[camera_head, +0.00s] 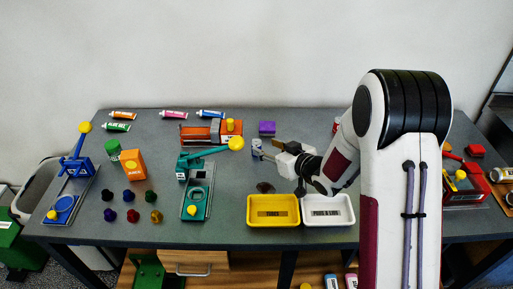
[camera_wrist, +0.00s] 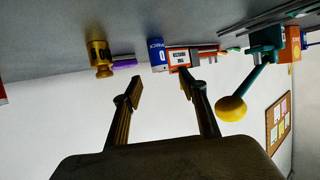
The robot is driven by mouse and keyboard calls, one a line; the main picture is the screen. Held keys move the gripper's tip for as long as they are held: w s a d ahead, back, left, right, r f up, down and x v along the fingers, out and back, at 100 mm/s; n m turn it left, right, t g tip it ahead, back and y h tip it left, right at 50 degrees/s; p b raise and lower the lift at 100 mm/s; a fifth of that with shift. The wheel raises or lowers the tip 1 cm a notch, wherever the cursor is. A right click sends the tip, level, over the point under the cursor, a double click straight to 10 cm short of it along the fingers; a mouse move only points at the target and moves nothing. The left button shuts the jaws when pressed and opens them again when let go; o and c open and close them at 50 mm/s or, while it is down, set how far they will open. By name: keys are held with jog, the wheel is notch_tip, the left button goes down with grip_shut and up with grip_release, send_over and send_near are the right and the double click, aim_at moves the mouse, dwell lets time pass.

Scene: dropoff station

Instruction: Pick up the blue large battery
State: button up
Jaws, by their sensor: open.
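A blue and white cylinder (camera_head: 257,146), which looks like the blue large battery, stands upright on the grey table just left of my gripper (camera_head: 268,149). In the wrist view, where the scene hangs upside down, a blue cylinder with white lettering (camera_wrist: 157,54) stands beyond the gap between the fingers. My gripper (camera_wrist: 160,87) is open and empty, its two fingers apart and pointing toward the cylinder without visible contact. My gripper partly overlaps the area beside the cylinder in the head view.
A gold cylinder (camera_wrist: 100,58) stands beside the blue one. An orange machine (camera_wrist: 182,58) is behind it. A teal press (camera_head: 195,185) with a yellow ball is to the left. A yellow tray (camera_head: 273,224) and white tray (camera_head: 328,222) lie at the front. A purple block (camera_head: 267,128) sits behind.

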aim_at(258, 142)
jog(key=shift+x, duration=1)
jog(key=shift+r+x, duration=0.2)
jog(key=shift+x, duration=2.4)
jog(key=shift+a, duration=0.1)
grip_shut()
